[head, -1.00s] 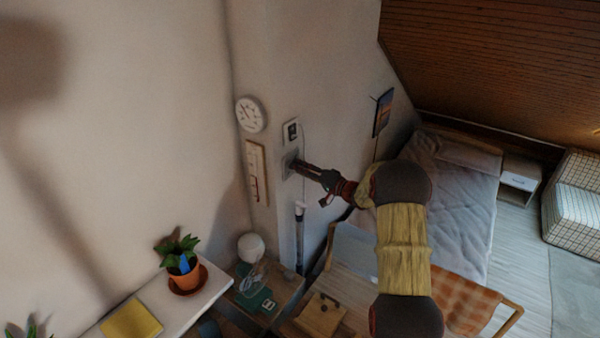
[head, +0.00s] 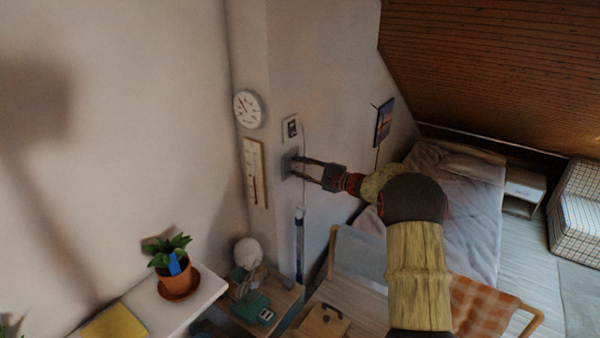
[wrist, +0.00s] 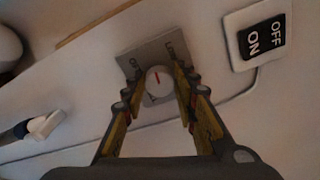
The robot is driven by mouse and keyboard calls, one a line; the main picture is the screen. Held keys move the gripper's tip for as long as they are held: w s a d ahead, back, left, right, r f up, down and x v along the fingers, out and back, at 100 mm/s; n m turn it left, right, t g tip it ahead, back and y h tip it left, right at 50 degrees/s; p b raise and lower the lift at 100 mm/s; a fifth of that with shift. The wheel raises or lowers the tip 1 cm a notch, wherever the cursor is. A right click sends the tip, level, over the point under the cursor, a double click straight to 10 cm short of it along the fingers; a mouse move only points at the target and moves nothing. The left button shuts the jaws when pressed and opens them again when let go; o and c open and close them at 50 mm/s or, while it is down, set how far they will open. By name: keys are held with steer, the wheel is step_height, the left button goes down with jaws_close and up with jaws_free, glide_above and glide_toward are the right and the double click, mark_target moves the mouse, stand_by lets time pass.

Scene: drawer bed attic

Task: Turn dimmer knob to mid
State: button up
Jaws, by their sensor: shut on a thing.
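My gripper (wrist: 156,88) is shut on the knob, one finger on each side. In the head view my gripper (head: 296,169) reaches the grey plate (head: 288,164) on the wall; the knob is too small to make out there.
An ON/OFF switch (wrist: 257,37) is beside the plate; in the head view it (head: 290,129) is above it. A round dial (head: 247,109) and a thermometer strip (head: 255,172) hang to the left. A cable (wrist: 232,101) runs close by. A lamp (head: 247,252) and chair stand below.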

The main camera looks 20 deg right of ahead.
steer(key=m+p, duration=0.1)
steer(key=m, duration=0.5)
steer(key=shift+w+d+g, duration=0.1)
steer(key=shift+d+g, duration=0.05)
steer(key=shift+g, duration=0.15)
steer(key=m+y+p, duration=0.1)
steer(key=m+p, duration=0.2)
steer(key=m, duration=0.3)
steer(key=shift+d, duration=0.1)
steer(key=m+p, duration=0.3)
steer(key=m, duration=0.3)
steer(key=shift+w+d+y+p, duration=0.1)
steer(key=shift+y+p, duration=0.2)
steer(key=shift+p, duration=0.05)
steer(key=m, duration=0.1)
steer(key=m+p, duration=0.1)
steer(key=m, duration=0.1)
steer(key=m+p, duration=0.1)
steer(key=m, duration=0.1)
steer(key=shift+f, duration=0.25)
steer(key=shift+m+p, duration=0.3)
steer(key=shift+m, duration=0.1)
steer(key=o, duration=1.2)
steer(key=shift+r, duration=0.1)
steer(key=shift+c, duration=0.2)
